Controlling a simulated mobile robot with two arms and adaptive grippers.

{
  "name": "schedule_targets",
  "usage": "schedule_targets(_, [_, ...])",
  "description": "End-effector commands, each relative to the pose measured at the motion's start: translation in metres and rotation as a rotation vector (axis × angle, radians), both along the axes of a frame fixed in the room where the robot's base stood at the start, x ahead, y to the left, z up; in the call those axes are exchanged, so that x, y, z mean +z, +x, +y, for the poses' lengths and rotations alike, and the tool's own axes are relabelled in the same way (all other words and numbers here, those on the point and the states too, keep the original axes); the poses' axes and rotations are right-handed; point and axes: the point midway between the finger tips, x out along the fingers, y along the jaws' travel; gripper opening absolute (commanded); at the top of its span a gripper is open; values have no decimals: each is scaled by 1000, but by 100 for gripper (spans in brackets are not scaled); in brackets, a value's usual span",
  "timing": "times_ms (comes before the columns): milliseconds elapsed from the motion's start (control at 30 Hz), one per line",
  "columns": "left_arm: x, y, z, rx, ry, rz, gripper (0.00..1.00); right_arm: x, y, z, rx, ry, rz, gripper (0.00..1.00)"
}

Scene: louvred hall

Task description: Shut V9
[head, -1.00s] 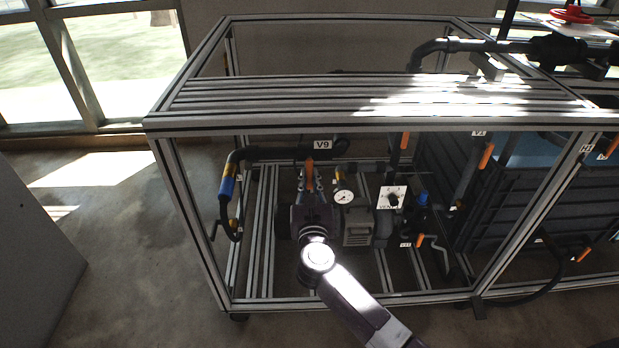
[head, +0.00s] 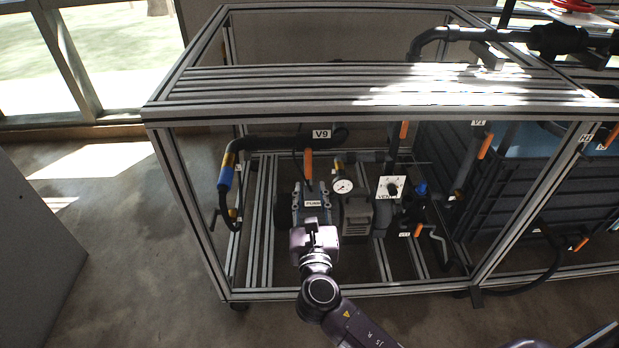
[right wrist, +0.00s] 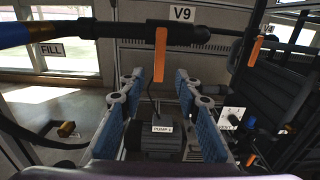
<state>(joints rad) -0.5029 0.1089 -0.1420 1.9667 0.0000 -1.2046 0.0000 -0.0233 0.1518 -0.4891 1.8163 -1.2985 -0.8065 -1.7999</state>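The V9 valve has an orange handle (head: 309,165) that hangs straight down from a dark horizontal pipe (head: 270,143), beside the white V9 label (head: 321,133). In the right wrist view the handle (right wrist: 159,54) hangs ahead, between the lines of the two fingers and beyond their tips, with the V9 label (right wrist: 181,13) above it. My right gripper (head: 313,190) is open and empty, lower in the picture than the handle and apart from it. Its blue-padded fingers (right wrist: 159,85) stand wide apart. My left gripper is not in view.
An aluminium frame (head: 370,113) surrounds the piping, with a top rail above V9. The pump (head: 356,215), a gauge (head: 342,185) and another orange handle (head: 404,129) are close by. A blue-banded pipe (head: 226,180) bends down at left.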

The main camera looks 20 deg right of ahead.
Motion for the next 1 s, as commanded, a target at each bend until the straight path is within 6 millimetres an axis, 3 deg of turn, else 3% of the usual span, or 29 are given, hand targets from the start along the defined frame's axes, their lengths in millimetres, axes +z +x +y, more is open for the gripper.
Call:
schedule_targets(200, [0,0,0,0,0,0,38,0,-25,7,0,0,0,30])
schedule_targets(667, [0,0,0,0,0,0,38,-6,-30,5,-8,41,9,30])
schedule_targets(767, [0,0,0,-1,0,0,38,-30,-37,-7,-45,198,39,30])
schedule_targets(833, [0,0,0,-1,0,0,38,-58,-48,-20,-99,391,70,30])
schedule_targets(1000, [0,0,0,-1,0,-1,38,-150,-101,-48,-371,1027,133,30])
